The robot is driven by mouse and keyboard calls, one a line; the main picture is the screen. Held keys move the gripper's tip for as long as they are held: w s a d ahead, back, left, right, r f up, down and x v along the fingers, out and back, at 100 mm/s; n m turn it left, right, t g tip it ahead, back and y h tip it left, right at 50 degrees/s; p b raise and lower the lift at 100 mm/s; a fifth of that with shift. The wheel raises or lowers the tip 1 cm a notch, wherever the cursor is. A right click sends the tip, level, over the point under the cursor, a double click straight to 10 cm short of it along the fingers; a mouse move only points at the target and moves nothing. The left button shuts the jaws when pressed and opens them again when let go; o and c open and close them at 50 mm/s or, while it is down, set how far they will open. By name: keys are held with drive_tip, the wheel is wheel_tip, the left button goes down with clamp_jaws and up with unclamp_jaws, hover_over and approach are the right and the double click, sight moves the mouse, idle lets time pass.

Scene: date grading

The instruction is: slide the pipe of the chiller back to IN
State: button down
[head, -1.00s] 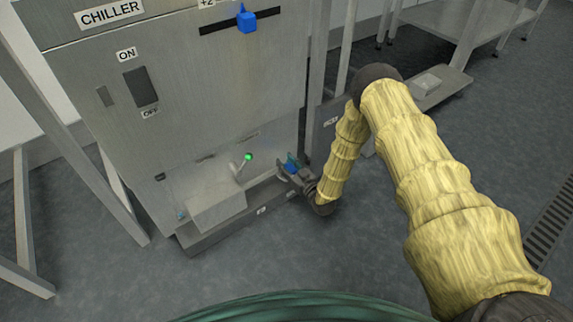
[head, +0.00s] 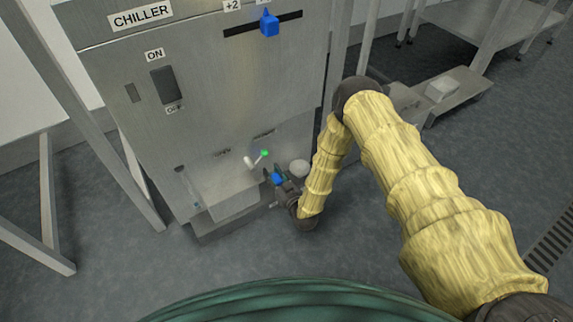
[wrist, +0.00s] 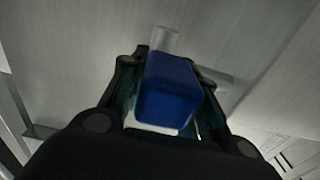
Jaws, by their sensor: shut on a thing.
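The chiller (head: 225,95) is a grey steel cabinet with a sign, an ON/OFF switch and small labels low down that are too small to read. My gripper (head: 276,177) is low at its front, by the lower right part. It is shut on a blue block-shaped handle (head: 277,179). In the wrist view the blue handle (wrist: 168,92) sits between both fingers, with a pale stem (wrist: 164,40) beyond it. I cannot make out the pipe itself or its IN mark; the gripper covers part of that area.
A green-tipped lever (head: 264,153) is just above my gripper, and a pale round piece (head: 299,168) lies to its right. A steel box (head: 232,206) juts out at left. A blue slider (head: 269,23) is high up. A steel table (head: 490,20) stands at right.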

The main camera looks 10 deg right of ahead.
drive_tip(key=shift+s+a, duration=0.3)
drive_tip(key=shift+a, duration=0.4)
drive_tip(key=shift+s+a, duration=0.3)
drive_tip(key=shift+a, duration=0.45)
drive_tip(key=c, duration=1)
unclamp_jaws()
drive_tip(key=shift+a, duration=0.1)
drive_tip(key=shift+c, duration=0.2)
drive_tip(key=shift+f, duration=0.1)
drive_tip(key=w+d+b, duration=0.5)
drive_tip(key=d, duration=1)
drive_tip(key=p+v, duration=0.5)
drive_tip(key=v, duration=0.6)
drive_tip(key=s+a+r+m+g+h+p, duration=0.2)
drive_tip(key=s+a+r+g+p, duration=0.3)
drive_tip(key=s+r+g+p, duration=0.4)
drive_tip(key=s+r+h+p, duration=0.1)
drive_tip(key=s+r+p, duration=0.5)
drive_tip(key=p, duration=0.5)
drive_tip(key=shift+s+r+m+h, duration=0.25)
drive_tip(key=shift+s+m+h, duration=0.05)
drive_tip(key=shift+s, duration=1)
